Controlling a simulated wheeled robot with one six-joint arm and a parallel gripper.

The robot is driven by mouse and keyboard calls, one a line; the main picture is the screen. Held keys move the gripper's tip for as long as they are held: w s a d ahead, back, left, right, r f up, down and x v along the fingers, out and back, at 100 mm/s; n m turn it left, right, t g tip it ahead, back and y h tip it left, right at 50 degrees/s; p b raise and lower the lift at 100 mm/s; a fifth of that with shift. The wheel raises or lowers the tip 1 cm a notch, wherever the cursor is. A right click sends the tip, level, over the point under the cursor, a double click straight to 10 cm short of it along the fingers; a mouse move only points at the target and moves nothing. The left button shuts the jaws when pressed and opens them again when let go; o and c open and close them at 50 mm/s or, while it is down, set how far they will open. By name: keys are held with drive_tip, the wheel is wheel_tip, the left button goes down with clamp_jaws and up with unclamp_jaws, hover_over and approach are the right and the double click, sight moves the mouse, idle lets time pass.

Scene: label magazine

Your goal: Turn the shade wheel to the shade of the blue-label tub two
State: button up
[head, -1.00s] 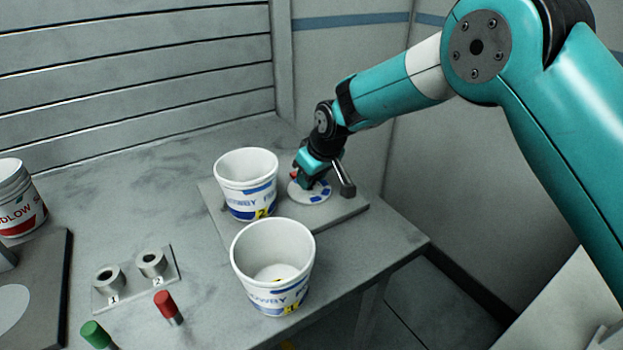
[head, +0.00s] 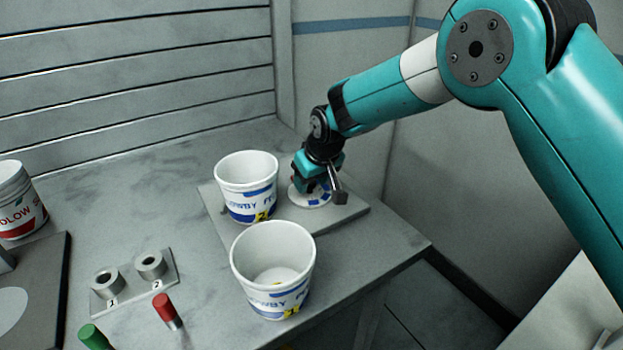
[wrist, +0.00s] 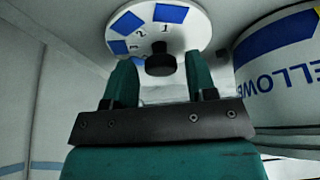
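The shade wheel (head: 318,199) is a white disc with blue patches, partly hidden by my gripper in the head view. In the wrist view the wheel (wrist: 186,32) shows numbers 1 and 2 and a dark central knob (wrist: 160,64). My gripper (wrist: 158,62) is open, with one finger on each side of the knob and a visible gap to both. Blue-label tub two (head: 246,172), white with a yellow 2 tag, stands left of the wheel. Its blue label also appears at the right of the wrist view (wrist: 285,65), though the tag number is not readable there.
Another blue-label tub (head: 272,262) stands open in front, its yellow tag apparently 1. A two-socket holder (head: 132,283) sits left, with a red peg (head: 166,308) and a green peg (head: 92,335) nearby. A red-label tub (head: 18,200) stands far left. The table's back middle is clear.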

drive_tip(key=shift+r, duration=0.1)
drive_tip(key=b+v, duration=0.2)
drive_tip(key=v, duration=1.5)
drive_tip(key=shift+r, duration=0.15)
drive_tip(key=s+d+g, duration=0.1)
drive_tip(key=s+d, duration=0.3)
drive_tip(key=s, duration=0.6)
drive_tip(key=s+d+f+g+y, duration=0.1)
drive_tip(key=s+d, duration=0.3)
drive_tip(key=s, duration=0.6)
drive_tip(key=s+d+f+g, duration=0.1)
drive_tip(key=s+d, duration=0.4)
drive_tip(key=s, duration=0.5)
drive_tip(key=shift+d+f+g, duration=0.1)
drive_tip(key=shift+f+g, duration=0.05)
drive_tip(key=shift+g, duration=0.25)
